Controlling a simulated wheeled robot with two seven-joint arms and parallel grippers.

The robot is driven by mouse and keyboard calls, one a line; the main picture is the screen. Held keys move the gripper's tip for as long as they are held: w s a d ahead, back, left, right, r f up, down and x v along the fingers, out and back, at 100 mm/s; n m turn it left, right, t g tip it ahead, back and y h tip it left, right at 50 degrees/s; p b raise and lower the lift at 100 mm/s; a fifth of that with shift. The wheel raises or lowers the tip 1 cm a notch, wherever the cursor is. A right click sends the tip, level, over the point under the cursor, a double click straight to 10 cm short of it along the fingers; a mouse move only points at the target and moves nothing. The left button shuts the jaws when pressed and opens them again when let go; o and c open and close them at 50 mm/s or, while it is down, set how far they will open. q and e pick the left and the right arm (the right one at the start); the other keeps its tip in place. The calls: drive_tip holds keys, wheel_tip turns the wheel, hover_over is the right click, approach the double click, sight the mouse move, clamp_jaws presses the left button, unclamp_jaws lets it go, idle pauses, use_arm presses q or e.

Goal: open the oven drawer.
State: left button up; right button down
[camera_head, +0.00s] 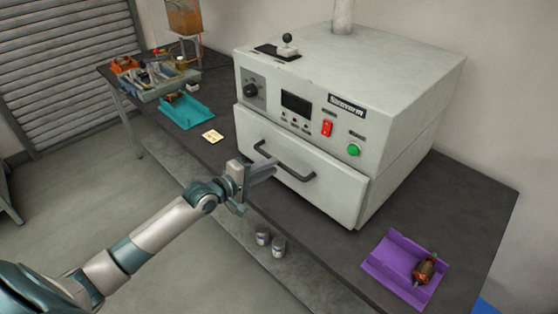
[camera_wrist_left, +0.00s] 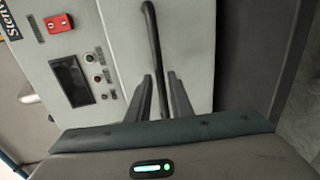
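The oven (camera_head: 345,95) is a big light-grey box on the dark table, with its drawer (camera_head: 325,193) at the bottom front. The drawer front stands close to the oven body and looks closed. A dark bar handle (camera_head: 295,170) runs across the drawer front. My left gripper (camera_head: 268,168) reaches the handle from the front left. In the left wrist view, the two fingers (camera_wrist_left: 160,82) are apart, one on each side of the handle (camera_wrist_left: 154,45), with small gaps showing. Whether either finger touches the bar is not clear. My right gripper is not in view.
The oven panel has a knob, a display, a red switch (camera_head: 327,129) and a green button (camera_head: 353,150). A purple tray (camera_head: 391,271) with a wound part lies at right. A teal tray (camera_head: 190,114) and tools lie at left.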

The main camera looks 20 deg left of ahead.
use_arm(q)
drive_tip(key=shift+p+x, duration=0.4)
drive_tip(key=shift+x, duration=1.8)
clamp_jaws()
